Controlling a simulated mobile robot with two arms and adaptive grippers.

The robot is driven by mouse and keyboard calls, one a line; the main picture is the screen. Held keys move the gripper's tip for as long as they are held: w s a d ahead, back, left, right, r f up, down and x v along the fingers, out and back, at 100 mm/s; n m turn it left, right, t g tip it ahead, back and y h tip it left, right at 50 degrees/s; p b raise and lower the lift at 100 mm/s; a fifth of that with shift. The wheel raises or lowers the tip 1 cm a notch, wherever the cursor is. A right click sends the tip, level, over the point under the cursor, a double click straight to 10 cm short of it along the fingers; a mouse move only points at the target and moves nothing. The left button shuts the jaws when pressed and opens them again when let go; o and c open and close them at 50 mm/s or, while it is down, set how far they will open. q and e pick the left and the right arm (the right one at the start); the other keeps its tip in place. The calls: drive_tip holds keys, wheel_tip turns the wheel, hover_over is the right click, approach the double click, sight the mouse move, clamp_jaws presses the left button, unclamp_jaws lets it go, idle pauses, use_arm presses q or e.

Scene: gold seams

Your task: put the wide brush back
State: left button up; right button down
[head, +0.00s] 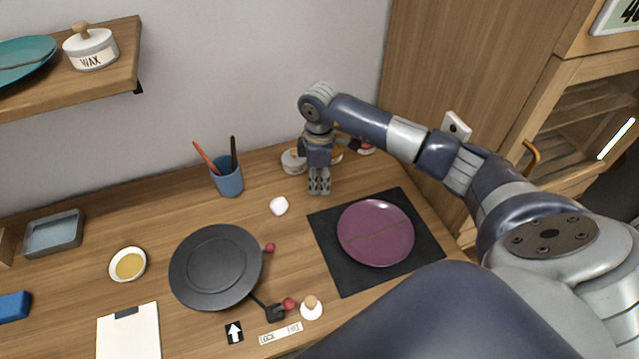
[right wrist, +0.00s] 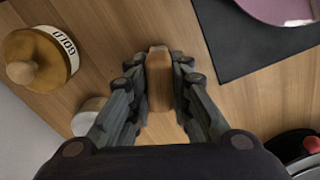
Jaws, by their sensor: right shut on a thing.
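My right gripper (head: 319,188) hangs pointing down over the back middle of the table, between the blue cup and the black mat. In the right wrist view, its fingers (right wrist: 159,90) are shut on a short wooden handle (right wrist: 159,75), which I take to be the wide brush. Its bristles are hidden. The blue cup (head: 228,181) stands left of the gripper and holds a red-orange handled tool (head: 206,157) and a dark handled tool (head: 233,150). My left gripper is not in view.
A gold-labelled jar (right wrist: 40,60) stands beside the gripper. A mended purple plate (head: 376,233) lies on the black mat (head: 330,262). A small white piece (head: 279,206) lies near the cup. A dark round turntable (head: 215,267) and a yellow-filled bowl (head: 128,264) are leftward.

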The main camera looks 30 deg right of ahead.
sight(320, 177)
drive_tip(key=c, duration=1.7)
unclamp_jaws()
drive_tip(key=shift+o, duration=1.2)
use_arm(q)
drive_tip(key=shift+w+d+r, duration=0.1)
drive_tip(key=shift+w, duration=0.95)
use_arm(e)
drive_tip(key=shift+r, duration=0.45)
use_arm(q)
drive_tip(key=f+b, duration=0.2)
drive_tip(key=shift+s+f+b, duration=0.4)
use_arm(e)
wheel_tip(320, 177, up, 11)
drive_tip(key=shift+r, duration=0.2)
